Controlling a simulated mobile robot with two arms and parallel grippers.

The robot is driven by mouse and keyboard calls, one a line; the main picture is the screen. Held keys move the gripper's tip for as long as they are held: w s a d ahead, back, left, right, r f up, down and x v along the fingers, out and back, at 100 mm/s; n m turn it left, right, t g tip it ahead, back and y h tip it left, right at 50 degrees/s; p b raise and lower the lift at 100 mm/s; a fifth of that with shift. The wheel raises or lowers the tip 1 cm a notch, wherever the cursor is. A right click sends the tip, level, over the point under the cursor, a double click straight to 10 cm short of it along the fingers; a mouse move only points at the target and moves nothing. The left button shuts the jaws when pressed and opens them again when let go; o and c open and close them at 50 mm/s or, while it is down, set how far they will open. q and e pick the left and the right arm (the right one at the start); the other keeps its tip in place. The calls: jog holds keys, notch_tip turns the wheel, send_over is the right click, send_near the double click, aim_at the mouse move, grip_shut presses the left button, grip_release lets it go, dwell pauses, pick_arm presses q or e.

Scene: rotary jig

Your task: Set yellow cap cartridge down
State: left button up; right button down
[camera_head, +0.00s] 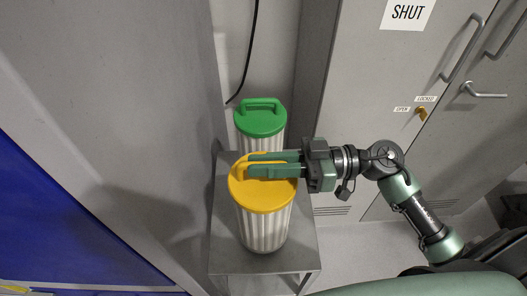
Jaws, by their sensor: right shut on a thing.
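The yellow cap cartridge (262,226) has a white ribbed body under a yellow lid. It looks upright over the small grey table (300,262); I cannot tell whether its base touches the top. My right gripper (250,165) comes in from the right and is shut on the yellow cap's handle, which its fingers mostly hide. My left gripper is not in view.
A green cap cartridge (260,121) stands just behind the yellow one. A grey wall or panel (130,110) rises close on the left. Grey cabinet doors (385,90) with a "SHUT" sign (407,13) stand behind right. A black cable (247,60) hangs at the back.

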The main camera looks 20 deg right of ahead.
aim_at(263, 179)
jog(key=shift+f, duration=1.4)
jog(key=c, duration=1.4)
grip_release()
jog(key=shift+f, duration=0.2)
jog(key=shift+s, duration=0.1)
jog(key=shift+d+f, duration=0.1)
jog(key=shift+d, duration=0.2)
jog(key=b+v, duration=0.4)
jog(key=v, duration=0.7)
jog(key=shift+d, duration=0.2)
